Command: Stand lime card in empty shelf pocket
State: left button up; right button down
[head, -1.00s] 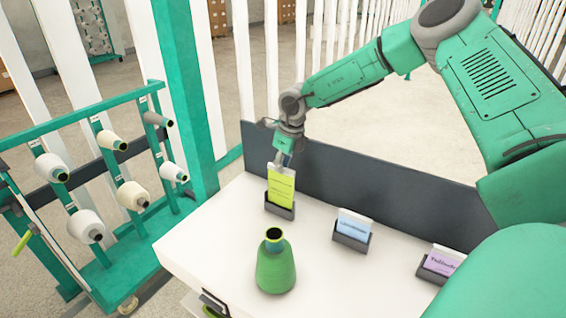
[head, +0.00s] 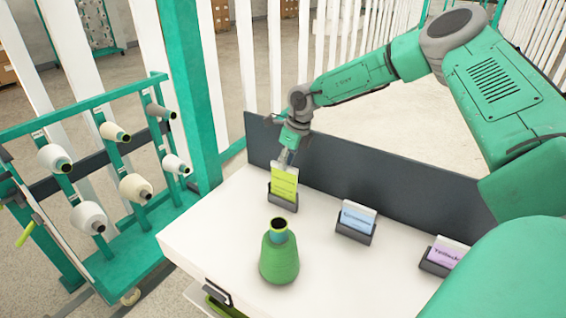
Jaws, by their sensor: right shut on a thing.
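The lime card (head: 284,182) stands nearly upright at the back left of the white table. Its lower edge is hidden behind the front wall of a dark grey shelf pocket (head: 283,203). My right gripper (head: 286,160) is shut on the card's top edge from above. The card appears to be inside the pocket; whether it rests on the bottom cannot be seen. My left gripper is not in view.
A blue card (head: 356,219) and a purple card (head: 446,254) stand in similar pockets to the right. A green cone (head: 279,257) stands in front on the white table (head: 215,225). A dark panel (head: 400,185) runs behind; a yarn creel (head: 95,150) is left.

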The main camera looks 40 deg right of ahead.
jog(key=shift+a+f+b, duration=0.15)
jog(key=shift+f+b, duration=0.15)
jog(key=shift+b, duration=0.3)
jog(key=c, duration=1.6)
grip_release()
jog(key=shift+a+r, duration=0.15)
jog(key=shift+a, duration=0.1)
jog(key=shift+o, duration=1.9)
jog(key=shift+d, duration=0.4)
jog(key=shift+d+y+p, duration=0.3)
jog(key=p+v, duration=0.1)
jog(key=v, duration=0.1)
jog(key=p+v, duration=0.2)
jog(key=a+p+v, duration=0.1)
jog(key=v, duration=0.1)
jog(key=shift+r+p, duration=0.25)
jog(key=shift+p, duration=0.05)
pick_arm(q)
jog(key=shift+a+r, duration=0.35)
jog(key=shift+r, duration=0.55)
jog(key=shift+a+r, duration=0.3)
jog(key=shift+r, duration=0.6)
pick_arm(e)
jog(key=v, duration=1.2)
jog(key=shift+d, duration=0.4)
